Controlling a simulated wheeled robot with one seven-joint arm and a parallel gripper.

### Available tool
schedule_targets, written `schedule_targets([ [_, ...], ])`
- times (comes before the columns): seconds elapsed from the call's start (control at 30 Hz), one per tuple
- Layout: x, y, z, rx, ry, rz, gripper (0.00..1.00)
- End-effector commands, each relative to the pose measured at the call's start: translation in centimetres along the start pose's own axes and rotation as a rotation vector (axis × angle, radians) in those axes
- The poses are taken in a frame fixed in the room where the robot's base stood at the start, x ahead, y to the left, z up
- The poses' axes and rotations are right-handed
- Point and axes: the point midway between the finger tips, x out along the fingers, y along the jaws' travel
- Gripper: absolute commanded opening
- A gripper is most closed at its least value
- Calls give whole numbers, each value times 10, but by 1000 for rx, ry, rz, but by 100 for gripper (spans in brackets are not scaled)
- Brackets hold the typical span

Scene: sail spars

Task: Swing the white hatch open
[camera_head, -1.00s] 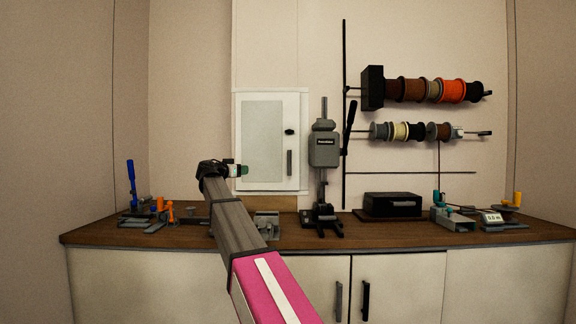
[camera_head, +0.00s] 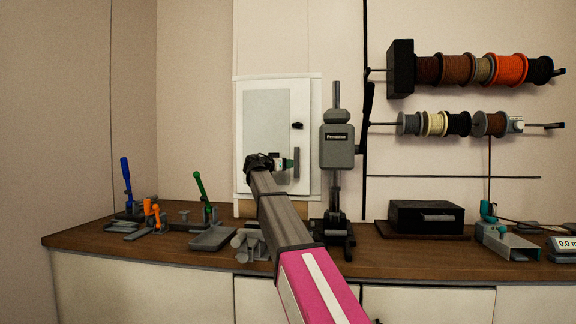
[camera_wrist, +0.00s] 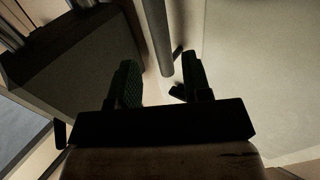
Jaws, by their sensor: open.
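The white hatch (camera_head: 268,118) is mounted on the back wall above the bench and looks shut. It has a grey inset panel, a small black knob (camera_head: 297,126) and an upright grey bar handle (camera_head: 297,163) on its right side. My gripper (camera_head: 286,163) is in front of the hatch's lower right part, at the handle. In the wrist view my gripper (camera_wrist: 161,82) is open, with a dark green pad on each finger. The grey handle bar (camera_wrist: 156,35) reaches between the fingers, with gaps visible on both sides. My arm hides the hatch's lower part.
A grey press (camera_head: 338,147) stands close to the right of the hatch. A black box (camera_head: 427,218) and wire spools (camera_head: 456,68) are further right. A grey tray (camera_head: 212,238) and clamps with blue, orange and green handles occupy the bench's left side.

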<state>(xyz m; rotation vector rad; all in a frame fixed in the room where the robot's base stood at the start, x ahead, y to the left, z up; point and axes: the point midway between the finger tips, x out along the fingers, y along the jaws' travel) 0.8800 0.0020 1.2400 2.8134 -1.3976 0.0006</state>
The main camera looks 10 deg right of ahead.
Motion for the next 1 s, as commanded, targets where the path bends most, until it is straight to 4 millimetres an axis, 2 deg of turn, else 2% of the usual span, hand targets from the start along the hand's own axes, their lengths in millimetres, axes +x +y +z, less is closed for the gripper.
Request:
schedule_targets([
  [0.57,73,-1,-1,0,-1,1,45],
  [0.6,76,0,0,0,-1,1,41],
  [0.67,73,0,0,0,0,0,22],
  [0.7,73,0,0,0,0,0,9],
  [0.73,73,0,0,0,0,0,4],
  [1.0,68,2,0,0,0,-1,5],
])
